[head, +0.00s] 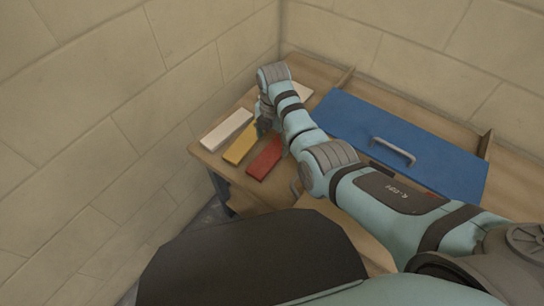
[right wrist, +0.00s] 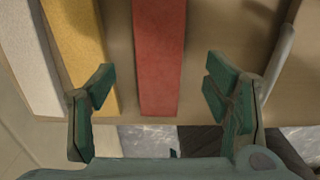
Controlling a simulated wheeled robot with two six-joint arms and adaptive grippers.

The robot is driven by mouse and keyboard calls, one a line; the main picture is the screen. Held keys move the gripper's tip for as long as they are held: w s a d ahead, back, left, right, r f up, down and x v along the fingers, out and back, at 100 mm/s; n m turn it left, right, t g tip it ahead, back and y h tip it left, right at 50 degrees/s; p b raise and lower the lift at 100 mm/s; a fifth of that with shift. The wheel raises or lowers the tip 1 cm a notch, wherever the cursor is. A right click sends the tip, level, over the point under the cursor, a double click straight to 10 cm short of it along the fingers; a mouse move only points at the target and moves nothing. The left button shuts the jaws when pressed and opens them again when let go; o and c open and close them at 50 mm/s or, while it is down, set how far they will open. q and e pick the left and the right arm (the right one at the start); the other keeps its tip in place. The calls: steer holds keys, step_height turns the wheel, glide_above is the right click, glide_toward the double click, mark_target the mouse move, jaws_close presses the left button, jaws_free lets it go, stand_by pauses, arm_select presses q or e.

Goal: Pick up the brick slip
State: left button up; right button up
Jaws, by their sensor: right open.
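A red brick slip (head: 266,158) lies flat on the wooden table top, near its front edge. Beside it on the left lie a yellow slip (head: 238,145) and a white slip (head: 227,130). My right gripper (head: 264,128) points down over the slips and is partly hidden by its own arm. In the right wrist view my right gripper (right wrist: 160,85) is open and empty. The red slip (right wrist: 159,50) runs between its two fingers, with a gap on each side. The yellow slip (right wrist: 78,45) is by the left finger. My left gripper is not in view.
A blue panel with a grey handle (head: 394,150) covers the table's right part. A pale piece (head: 302,92) lies behind my right arm, partly hidden. Block walls (head: 130,80) close off the left and back. Bare wood (right wrist: 225,25) shows right of the red slip.

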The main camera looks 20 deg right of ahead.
mark_target(272, 152)
step_height(272, 152, down, 5)
steer(key=b, duration=0.2)
steer(key=shift+a+f+b, duration=0.1)
steer(key=shift+a+b, duration=0.05)
steer(key=shift+b, duration=0.2)
steer(key=shift+s, duration=0.1)
steer(key=c, duration=1.6)
steer(key=shift+r, duration=0.3)
arm_select(q)
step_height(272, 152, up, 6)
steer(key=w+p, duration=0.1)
steer(key=p, duration=0.8)
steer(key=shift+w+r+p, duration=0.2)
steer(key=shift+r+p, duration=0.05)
steer(key=shift+p, duration=0.05)
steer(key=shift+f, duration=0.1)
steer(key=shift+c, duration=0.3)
arm_select(e)
step_height(272, 152, up, 20)
steer(key=shift+f, duration=0.15)
